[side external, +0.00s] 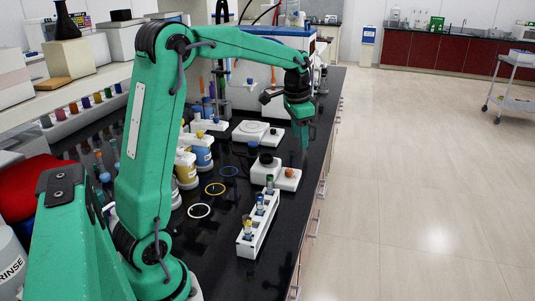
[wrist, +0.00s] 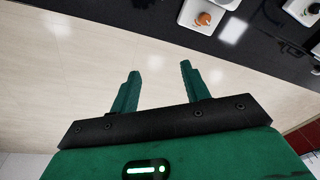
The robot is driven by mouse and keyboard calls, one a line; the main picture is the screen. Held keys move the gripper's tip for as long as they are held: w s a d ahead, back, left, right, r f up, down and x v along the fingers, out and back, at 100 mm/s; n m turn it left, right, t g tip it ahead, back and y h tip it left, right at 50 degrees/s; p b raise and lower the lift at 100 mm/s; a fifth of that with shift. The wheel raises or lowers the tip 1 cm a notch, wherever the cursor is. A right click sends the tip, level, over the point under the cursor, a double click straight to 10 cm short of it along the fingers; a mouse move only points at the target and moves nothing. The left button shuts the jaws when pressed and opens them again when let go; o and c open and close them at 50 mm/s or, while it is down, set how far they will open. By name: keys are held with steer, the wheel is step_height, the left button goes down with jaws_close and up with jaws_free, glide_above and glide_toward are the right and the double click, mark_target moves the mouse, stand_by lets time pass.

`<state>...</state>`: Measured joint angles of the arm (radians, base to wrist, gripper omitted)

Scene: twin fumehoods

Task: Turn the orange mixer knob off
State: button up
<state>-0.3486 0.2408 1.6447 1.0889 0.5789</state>
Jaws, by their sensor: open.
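The orange mixer knob (side external: 290,173) is on the right end of a small white mixer (side external: 286,184) with a black top, on the black bench. In the wrist view the orange knob (wrist: 203,19) shows at the top, on a white panel (wrist: 215,5). My gripper (side external: 305,145) points down above the bench's right edge, behind the mixer and apart from the knob. In the wrist view my gripper (wrist: 160,68) has its two green fingers spread, with nothing between them and the knob beyond the right finger.
A white rack (side external: 258,225) with several vials stands in front of the mixer. A second white device (side external: 250,131) sits behind it. Yellow and blue-labelled bottles (side external: 202,152) and coloured rings (side external: 215,189) lie to the left. Open floor (side external: 400,190) is to the right.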

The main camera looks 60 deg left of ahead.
steer(key=s+d+r+t, duration=0.1)
steer(key=s+d+r, duration=0.2)
steer(key=s+d, duration=0.1)
steer(key=shift+s+d+n, duration=0.3)
steer(key=shift+s+d, duration=0.05)
steer(key=shift+d, duration=0.25)
steer(key=s+d+f+n+t, duration=0.1)
steer(key=s+d, duration=0.4)
steer(key=s, duration=0.3)
steer(key=s+d+n+t, duration=0.1)
steer(key=s+d, duration=0.5)
steer(key=s, duration=0.3)
steer(key=shift+s+f+t+h, duration=0.3)
steer(key=shift+f+t, duration=0.1)
stand_by(0.6)
